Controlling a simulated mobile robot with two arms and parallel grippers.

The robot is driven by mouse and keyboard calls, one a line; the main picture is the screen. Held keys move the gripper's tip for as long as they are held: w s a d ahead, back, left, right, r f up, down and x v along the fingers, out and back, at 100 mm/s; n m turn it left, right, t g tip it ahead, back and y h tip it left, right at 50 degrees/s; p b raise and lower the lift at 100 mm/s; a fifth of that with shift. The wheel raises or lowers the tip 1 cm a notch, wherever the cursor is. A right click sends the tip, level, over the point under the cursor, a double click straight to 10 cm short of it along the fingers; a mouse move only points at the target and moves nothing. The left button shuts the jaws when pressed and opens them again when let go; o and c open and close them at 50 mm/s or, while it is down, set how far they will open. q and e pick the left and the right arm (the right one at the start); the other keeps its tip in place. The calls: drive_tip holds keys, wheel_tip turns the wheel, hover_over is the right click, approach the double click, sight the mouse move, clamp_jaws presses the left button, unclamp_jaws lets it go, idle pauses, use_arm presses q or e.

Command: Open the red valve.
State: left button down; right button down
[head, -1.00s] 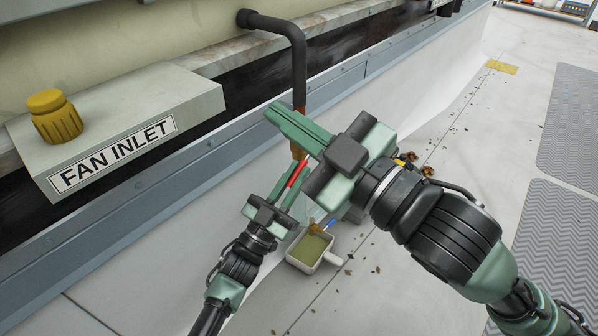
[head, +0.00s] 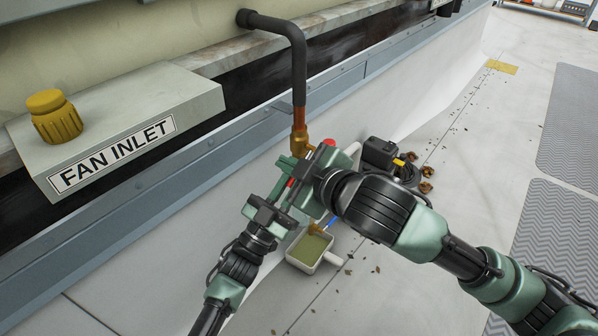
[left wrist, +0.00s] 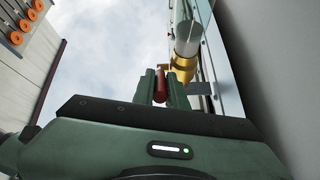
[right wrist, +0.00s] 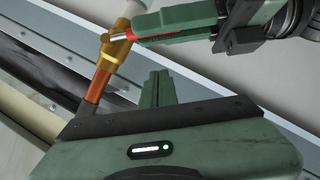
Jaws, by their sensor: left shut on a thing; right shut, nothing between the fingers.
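The red valve handle is a slim red lever beside a brass fitting (head: 299,141) at the foot of the copper pipe. My left gripper (left wrist: 160,88) is shut on the red handle (left wrist: 159,92), which shows between its fingers in the left wrist view. In the right wrist view, a strip of the red handle lies along the left fingers, next to the brass valve body (right wrist: 113,54). My right gripper (right wrist: 158,88) is shut and empty, close below the brass fitting. In the head view it overlaps the left gripper's fingers and hides much of the handle.
A small black box (head: 379,152) and dry leaves (head: 426,187) lie to the right. The FAN INLET box (head: 115,130) with a yellow knob is at left. Open floor lies right.

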use_arm(q)
drive_tip(key=shift+f, duration=0.15)
use_arm(e)
drive_tip(key=shift+w+d+f, duration=0.25)
drive_tip(key=shift+d+f, duration=0.05)
drive_tip(key=shift+f, duration=0.25)
drive_tip(key=shift+w+d+f, duration=0.2)
drive_tip(key=shift+d+f, duration=0.15)
drive_tip(key=shift+f, duration=0.2)
drive_tip(key=shift+w+d+f, duration=0.25)
drive_tip(key=shift+d+f, duration=0.05)
drive_tip(key=shift+f, duration=0.25)
